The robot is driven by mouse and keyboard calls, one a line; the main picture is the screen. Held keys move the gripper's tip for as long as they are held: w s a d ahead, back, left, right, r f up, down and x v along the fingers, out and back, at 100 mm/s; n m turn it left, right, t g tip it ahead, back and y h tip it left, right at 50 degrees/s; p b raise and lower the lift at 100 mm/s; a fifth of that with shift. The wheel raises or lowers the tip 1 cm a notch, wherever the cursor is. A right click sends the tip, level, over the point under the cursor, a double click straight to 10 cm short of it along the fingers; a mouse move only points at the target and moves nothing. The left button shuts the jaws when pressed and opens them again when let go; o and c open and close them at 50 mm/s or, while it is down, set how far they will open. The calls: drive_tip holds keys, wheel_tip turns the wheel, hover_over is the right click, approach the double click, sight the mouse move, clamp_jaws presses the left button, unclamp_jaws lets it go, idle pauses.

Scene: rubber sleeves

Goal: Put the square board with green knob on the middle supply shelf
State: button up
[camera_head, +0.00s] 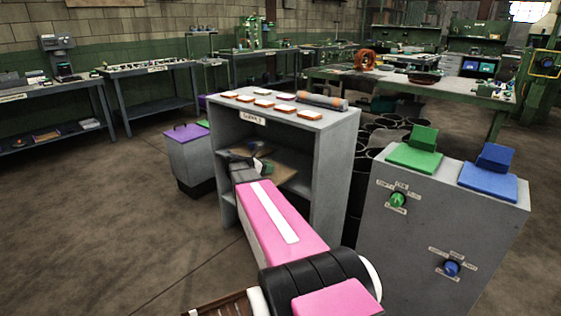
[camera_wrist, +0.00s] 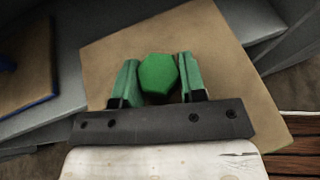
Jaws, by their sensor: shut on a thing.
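My gripper (camera_wrist: 157,84) is shut on the green knob (camera_wrist: 158,70) of a tan square board (camera_wrist: 215,45); the green fingers press its two sides. In the head view my pink arm reaches into the open front of the grey supply shelf (camera_head: 337,165). There the gripper (camera_head: 260,166) and a tan board (camera_head: 290,160) show small and partly hidden by the arm. In the wrist view the held board lies over grey shelf surfaces; whether it touches them I cannot tell.
Another tan board (camera_wrist: 28,60) with blue on it lies left of the held board. Several white-topped tiles and a grey roll (camera_head: 322,102) lie on the shelf unit's top. A grey cabinet (camera_head: 440,230) with green and blue knobs stands right; a purple-lidded bin (camera_head: 190,155) stands left.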

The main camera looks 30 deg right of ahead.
drive_tip(key=d, duration=0.6)
drive_tip(key=w+d, duration=0.1)
drive_tip(key=d, duration=0.5)
drive_tip(key=w+d, duration=0.1)
drive_tip(key=d, duration=0.4)
drive_tip(key=shift+w+d, duration=0.2)
drive_tip(key=shift+d, duration=0.2)
drive_tip(key=shift+f, duration=1.75)
drive_tip(key=o, duration=1.1)
drive_tip(key=shift+f, duration=0.15)
